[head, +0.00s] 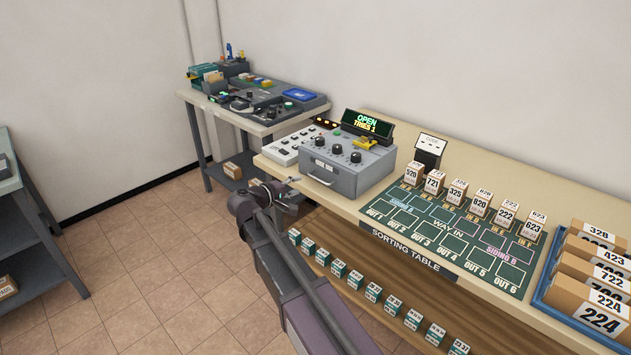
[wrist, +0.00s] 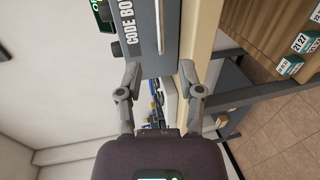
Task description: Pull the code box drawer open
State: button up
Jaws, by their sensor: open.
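The code box (head: 350,160) is a grey box with several dark knobs on top, standing on the sorting table's left part. Its display (head: 367,125) reads "OPEN TRIES 1". A bar handle (head: 318,177) is on its front face, and the drawer looks shut. In the wrist view the code box (wrist: 140,25) is at the top, its label partly cut off, with the thin handle (wrist: 160,22) beside the label. My gripper (wrist: 160,78) is open and empty, its fingers spread to either side of the handle's line. In the head view my gripper (head: 290,190) is near the box's front.
A white button panel (head: 297,144) stands left of the code box. The green sorting mat (head: 440,232) with numbered boxes lies to the right, then a blue tray (head: 548,293) of parcels. A shelf (head: 400,290) with small boxes runs below. Floor (head: 170,270) is clear to the left.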

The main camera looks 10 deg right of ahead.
aim_at(316, 178)
jog(key=b+x, duration=0.1)
jog(key=x, duration=0.8)
jog(key=shift+w+d+b, duration=0.1)
jog(key=shift+d+b, duration=0.05)
jog(key=shift+b, duration=0.2)
grip_shut()
